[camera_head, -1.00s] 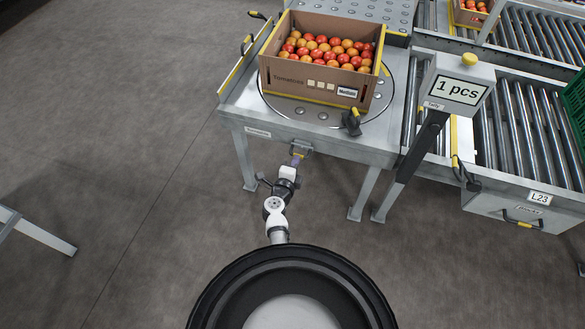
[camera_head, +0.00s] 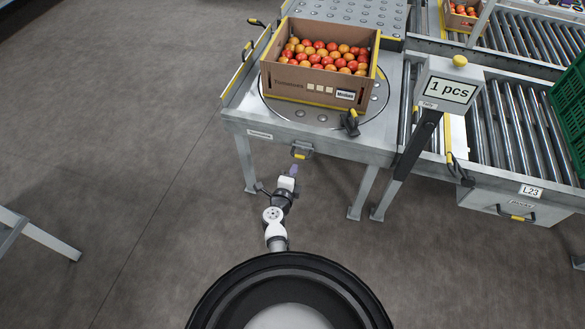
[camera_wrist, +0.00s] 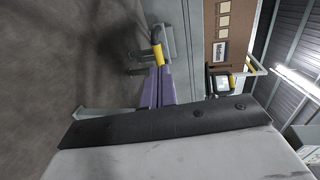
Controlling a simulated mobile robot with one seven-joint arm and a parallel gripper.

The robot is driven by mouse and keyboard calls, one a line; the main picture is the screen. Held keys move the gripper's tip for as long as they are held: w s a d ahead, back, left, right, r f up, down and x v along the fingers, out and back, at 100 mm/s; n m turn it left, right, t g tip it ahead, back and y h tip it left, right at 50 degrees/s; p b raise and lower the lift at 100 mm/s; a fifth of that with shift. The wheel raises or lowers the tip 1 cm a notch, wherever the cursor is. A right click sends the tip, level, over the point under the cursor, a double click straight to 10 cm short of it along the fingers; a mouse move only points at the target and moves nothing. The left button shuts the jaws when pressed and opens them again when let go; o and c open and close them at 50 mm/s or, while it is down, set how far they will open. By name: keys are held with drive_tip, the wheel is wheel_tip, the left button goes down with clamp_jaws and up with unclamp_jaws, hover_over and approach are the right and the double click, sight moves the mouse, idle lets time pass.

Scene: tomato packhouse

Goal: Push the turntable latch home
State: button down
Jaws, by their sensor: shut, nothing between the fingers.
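The turntable (camera_head: 376,104) is a round plate in a grey metal table. A small latch (camera_head: 301,152) with a yellow part sits under the table's front edge; the wrist view shows its yellow and black handle (camera_wrist: 157,50) in a grey bracket. A black and yellow lever (camera_head: 350,122) stands at the turntable's front right rim. My gripper (camera_head: 294,169) is below and in front of the latch, with a small gap in the head view. Its purple fingers (camera_wrist: 157,74) are shut and empty, pointing toward the latch. The wrist view does not clearly show the distance.
A cardboard box (camera_head: 305,88) of tomatoes stands on the turntable. A display post (camera_head: 446,88) reading "1 pcs" and a roller conveyor (camera_head: 500,130) are to the right. A metal frame (camera_head: 40,235) stands at the left. The floor (camera_head: 130,150) between is clear.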

drive_tip(key=p+v, duration=0.3)
drive_tip(key=v, duration=0.6)
drive_tip(key=shift+s+f, duration=0.1)
